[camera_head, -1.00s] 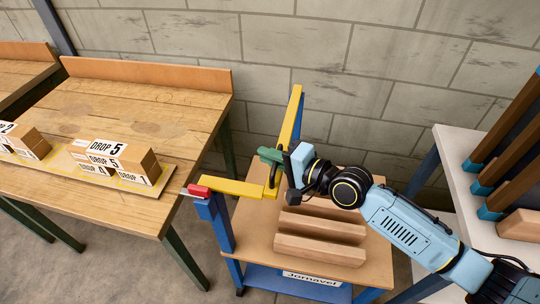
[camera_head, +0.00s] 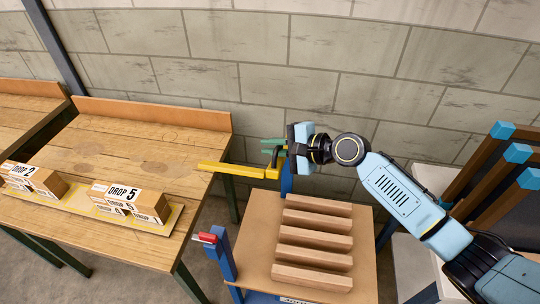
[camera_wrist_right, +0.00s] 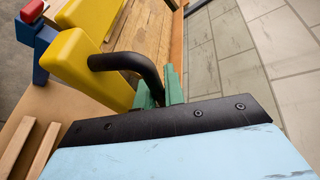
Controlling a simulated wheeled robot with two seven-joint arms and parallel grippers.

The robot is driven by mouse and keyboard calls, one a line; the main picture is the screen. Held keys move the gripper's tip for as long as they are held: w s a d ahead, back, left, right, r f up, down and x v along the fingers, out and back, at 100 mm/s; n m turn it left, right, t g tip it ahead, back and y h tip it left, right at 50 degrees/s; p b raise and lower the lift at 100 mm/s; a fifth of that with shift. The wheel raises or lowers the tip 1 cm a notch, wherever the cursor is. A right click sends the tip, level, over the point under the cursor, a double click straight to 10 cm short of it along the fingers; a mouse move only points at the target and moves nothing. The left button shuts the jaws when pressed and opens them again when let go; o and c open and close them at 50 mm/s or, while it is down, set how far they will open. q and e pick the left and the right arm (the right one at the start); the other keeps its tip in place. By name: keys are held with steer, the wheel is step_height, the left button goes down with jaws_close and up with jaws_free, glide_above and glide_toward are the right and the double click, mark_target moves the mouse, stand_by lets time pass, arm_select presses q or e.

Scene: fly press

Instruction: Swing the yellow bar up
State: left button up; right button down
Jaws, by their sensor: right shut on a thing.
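The yellow bar (camera_head: 235,170) stands raised in the head view, its left end well clear of the blue post (camera_head: 223,256) with the red-tipped catch (camera_head: 206,238). It also fills the upper left of the right wrist view (camera_wrist_right: 88,65). A bent black handle (camera_wrist_right: 135,65) sticks out of the bar. My right gripper (camera_head: 274,148), with green fingers, is shut on this handle at the bar's right end. In the right wrist view the green fingers (camera_wrist_right: 160,92) close around the handle's end. My left gripper is not in view.
Below the bar, several wooden blocks (camera_head: 315,242) lie in a row on a wooden-topped stand (camera_head: 258,222). A workbench (camera_head: 130,150) with labelled boxes (camera_head: 130,200) is at left. A rack with dark brown, blue-tipped bars (camera_head: 490,170) is at right. A block wall stands behind.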

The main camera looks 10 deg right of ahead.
steer(key=shift+w+d+r+m+g+p, duration=0.2)
steer(key=shift+w+r+p, duration=0.2)
steer(key=shift+w+r, duration=0.3)
steer(key=shift+w+d+r+m+g+p, duration=0.1)
steer(key=shift+w+d+r+m+p, duration=0.1)
steer(key=shift+w+r+p, duration=0.45)
steer(key=shift+s+r+b, duration=0.2)
steer(key=shift+b, duration=0.1)
steer(key=c, duration=1.8)
jaws_free()
steer(key=shift+o, duration=0.2)
steer(key=b+v, duration=0.2)
steer(key=v, duration=1.1)
steer(key=shift+s, duration=0.15)
steer(key=shift+d, duration=0.1)
